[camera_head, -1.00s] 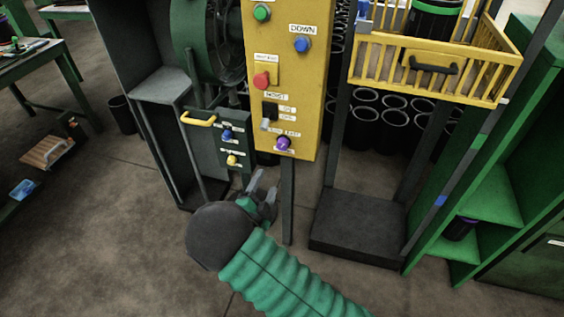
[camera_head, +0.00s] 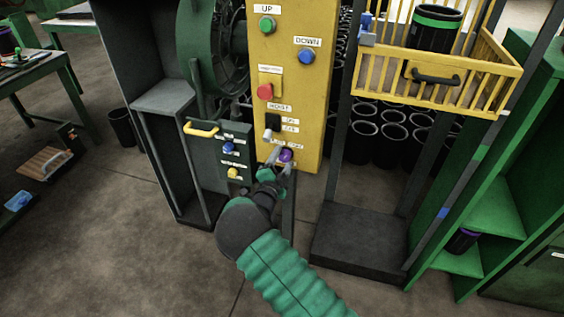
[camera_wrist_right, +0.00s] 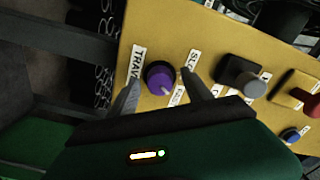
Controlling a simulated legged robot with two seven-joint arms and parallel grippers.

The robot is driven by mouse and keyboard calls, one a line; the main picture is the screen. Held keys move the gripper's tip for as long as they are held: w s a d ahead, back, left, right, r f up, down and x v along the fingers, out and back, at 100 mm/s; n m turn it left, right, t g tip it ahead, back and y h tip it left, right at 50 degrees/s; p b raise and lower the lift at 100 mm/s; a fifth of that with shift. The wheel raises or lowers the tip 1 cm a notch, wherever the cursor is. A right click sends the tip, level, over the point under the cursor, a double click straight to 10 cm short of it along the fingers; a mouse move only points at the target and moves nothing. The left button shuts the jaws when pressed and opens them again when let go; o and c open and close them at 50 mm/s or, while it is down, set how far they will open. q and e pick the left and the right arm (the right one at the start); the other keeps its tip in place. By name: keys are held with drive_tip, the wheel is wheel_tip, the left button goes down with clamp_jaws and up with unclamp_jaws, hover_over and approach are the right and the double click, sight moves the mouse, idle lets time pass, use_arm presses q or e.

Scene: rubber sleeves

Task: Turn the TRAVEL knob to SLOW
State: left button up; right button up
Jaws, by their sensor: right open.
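The purple TRAVEL knob (camera_head: 286,155) is at the bottom of the yellow control panel (camera_head: 312,100). It also shows in the right wrist view (camera_wrist_right: 159,76), with a TRAVEL label (camera_wrist_right: 137,63) on one side and a SLOW label (camera_wrist_right: 193,62) on the other. A pale mark on the knob points down and right, toward a second, partly hidden label (camera_wrist_right: 176,96). My right gripper (camera_head: 281,158) is open at the knob, and its fingers show on either side of it in the wrist view (camera_wrist_right: 161,80). Contact cannot be told. My left gripper is out of view.
Above the knob are the HOIST switch (camera_head: 272,127), a red button (camera_head: 265,92), the blue DOWN button (camera_head: 306,57) and the green UP button (camera_head: 267,25). A dark box with small knobs (camera_head: 238,135) hangs left. A yellow basket (camera_head: 440,90) stands right.

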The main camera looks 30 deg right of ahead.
drive_tip(key=shift+d, duration=0.2)
drive_tip(key=c, duration=0.7)
drive_tip(key=shift+f, duration=0.1)
clamp_jaws()
drive_tip(key=shift+n, duration=0.3)
drive_tip(key=n, duration=0.5)
drive_tip(key=shift+f, duration=0.1)
drive_tip(key=n+p, duration=0.1)
drive_tip(key=n, duration=0.5)
drive_tip(key=shift+s+a+f+p, duration=0.1)
drive_tip(key=shift+p, duration=0.2)
drive_tip(key=shift+n, duration=0.3)
